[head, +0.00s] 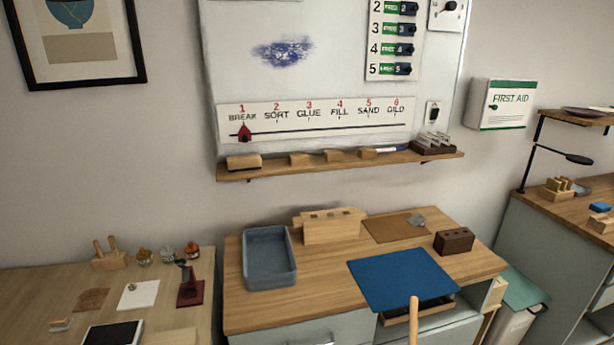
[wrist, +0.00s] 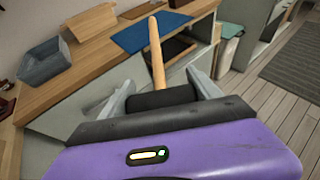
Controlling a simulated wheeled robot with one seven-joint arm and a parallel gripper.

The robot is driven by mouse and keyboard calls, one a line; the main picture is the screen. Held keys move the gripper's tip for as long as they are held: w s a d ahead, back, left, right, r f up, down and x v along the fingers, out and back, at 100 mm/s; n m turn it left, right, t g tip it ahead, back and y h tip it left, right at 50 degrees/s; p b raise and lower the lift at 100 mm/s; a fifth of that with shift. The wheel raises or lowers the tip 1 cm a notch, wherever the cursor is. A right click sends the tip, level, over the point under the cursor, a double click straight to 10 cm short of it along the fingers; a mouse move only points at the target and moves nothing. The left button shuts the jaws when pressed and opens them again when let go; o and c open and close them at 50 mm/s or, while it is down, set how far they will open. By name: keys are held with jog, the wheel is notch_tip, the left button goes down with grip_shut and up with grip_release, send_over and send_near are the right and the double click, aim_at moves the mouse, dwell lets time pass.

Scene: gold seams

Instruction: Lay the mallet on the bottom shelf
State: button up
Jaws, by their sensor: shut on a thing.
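The mallet shows its pale wooden handle (wrist: 157,56) in the wrist view, pointing away from me. Its dark head (wrist: 160,98) lies between the fingers of my gripper (wrist: 163,90), which is shut on it. In the head view only the upper part of the mallet's handle (head: 413,320) shows, at the bottom edge in front of the workbench; my gripper is out of that view. The bottom shelf is not clearly visible.
A blue mat (head: 402,279) overhangs the bench's front edge above the bay. A grey tray (head: 270,262), a wooden block rack (head: 330,226) and a dark holed block (head: 454,241) stand on the bench. A bin (head: 520,300) stands right of it. Floor (wrist: 285,85) is clear at right.

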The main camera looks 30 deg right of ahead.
jog(key=w+a+f+n+t+y, duration=0.2)
jog(key=w+a+f+n+y, duration=0.1)
jog(key=a, duration=0.4)
jog(key=w+a+f+n+t+y, duration=0.2)
jog(key=w+a+f+n+y, duration=0.2)
jog(key=a+f+n+y, duration=0.2)
jog(key=shift+a+f+y, duration=0.3)
jog(key=shift+a+f, duration=0.65)
jog(key=shift+a, duration=0.1)
